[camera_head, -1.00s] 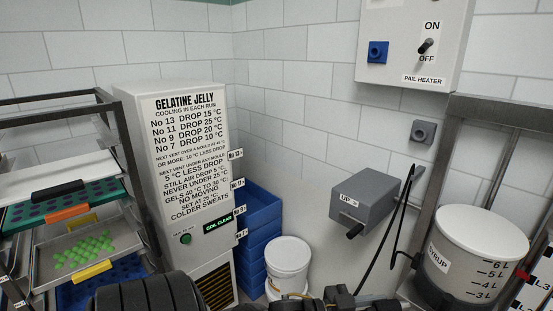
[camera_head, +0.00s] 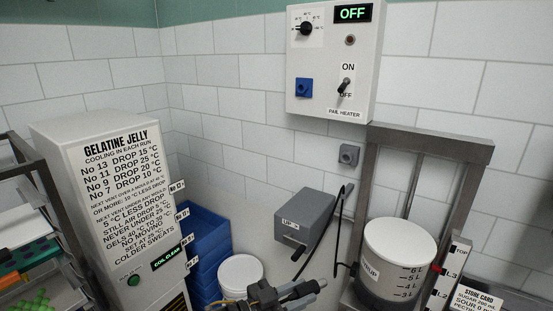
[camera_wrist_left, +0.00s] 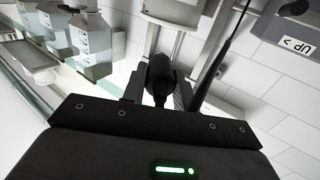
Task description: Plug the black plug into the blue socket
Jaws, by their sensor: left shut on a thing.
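The blue socket (camera_head: 303,88) is on the lower left of the white pail heater panel (camera_head: 333,60) on the wall. Nothing is in it. My left gripper (camera_head: 305,293) is at the bottom edge of the head view, well below the panel. In the left wrist view it is shut on the black plug (camera_wrist_left: 160,72), which sits between its two fingers. A black cable (camera_head: 338,232) hangs in front of the wall, right of the grey box. In the head view I cannot clearly separate the plug from the gripper. My right gripper is not in view.
A grey socket (camera_head: 349,155) is on the wall below the panel. A grey box (camera_head: 305,217) marked UP juts out above my gripper. A syrup pail (camera_head: 398,250) stands at right within a metal frame (camera_head: 430,136). The wall around the blue socket's panel is clear.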

